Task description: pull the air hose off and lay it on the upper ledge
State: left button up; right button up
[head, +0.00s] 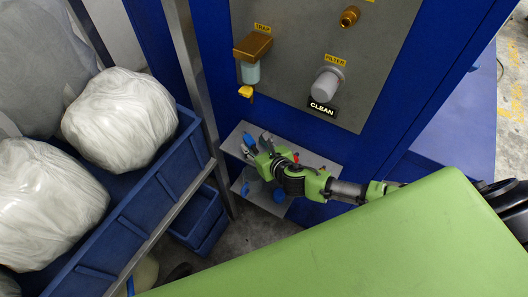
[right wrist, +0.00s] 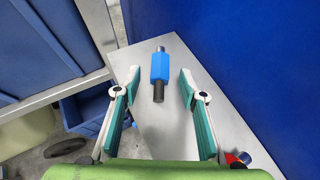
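A short blue piece (right wrist: 160,67) with a metal tip and a dark stub, which looks like the hose's end fitting, lies on the grey upper ledge (right wrist: 205,75). In the head view the blue piece (head: 249,140) is near the left end of the upper ledge (head: 318,159). My right gripper (head: 257,145) is over this ledge. In the right wrist view its fingers (right wrist: 160,80) are open, one on each side of the blue piece, with gaps to both. No long hose shows. My left gripper is out of view.
The grey panel above carries a trap (head: 252,58), a filter (head: 327,83) and a bare brass fitting (head: 349,16). A lower ledge (head: 242,187) and blue bins (head: 195,218) are below.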

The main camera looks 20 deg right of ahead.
jog(key=v, duration=1)
jog(key=shift+f, duration=0.1)
